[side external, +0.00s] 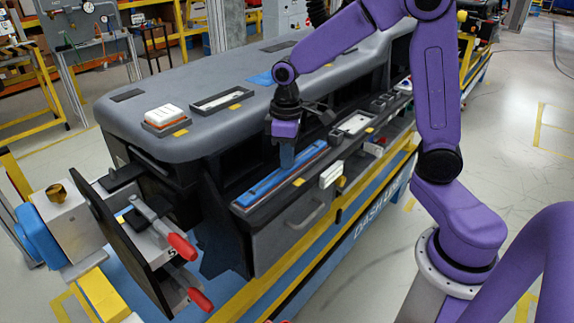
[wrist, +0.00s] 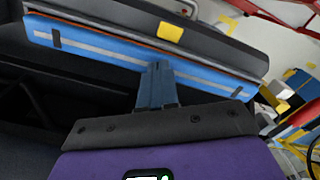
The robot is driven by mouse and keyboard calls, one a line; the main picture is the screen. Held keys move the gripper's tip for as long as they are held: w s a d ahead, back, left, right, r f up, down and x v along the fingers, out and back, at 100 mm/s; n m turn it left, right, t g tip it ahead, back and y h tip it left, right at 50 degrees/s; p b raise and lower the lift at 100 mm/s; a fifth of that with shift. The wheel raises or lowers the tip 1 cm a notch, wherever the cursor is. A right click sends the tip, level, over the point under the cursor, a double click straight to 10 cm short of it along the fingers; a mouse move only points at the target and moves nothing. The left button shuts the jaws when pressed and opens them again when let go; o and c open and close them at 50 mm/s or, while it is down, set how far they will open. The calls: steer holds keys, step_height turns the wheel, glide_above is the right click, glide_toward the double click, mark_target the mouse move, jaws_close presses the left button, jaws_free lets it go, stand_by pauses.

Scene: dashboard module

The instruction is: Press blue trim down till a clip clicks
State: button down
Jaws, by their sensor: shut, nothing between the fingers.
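The blue trim (side external: 270,182) is a long strip with a grey stripe, lying along the dashboard's front ledge in the side view. In the wrist view the blue trim (wrist: 100,50) runs across the upper part, with a dark mark near each end. My gripper (side external: 287,158) points down with its fingers shut and empty. In the side view its tip is at the trim, toward the strip's far right part. In the wrist view the shut fingers (wrist: 157,75) overlap the strip's near edge, right of its middle. I cannot tell whether they touch it. The clips are hidden.
The grey dashboard (side external: 240,75) rises behind the ledge, with a white-and-orange part (side external: 163,116) on top. A fixture with red-handled clamps (side external: 181,246) stands at the left end. A white block (side external: 331,174) sits on the front face. Yellow tabs (wrist: 170,32) mark the ledge.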

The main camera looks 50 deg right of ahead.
step_height(320, 180, up, 8)
stand_by(0.7)
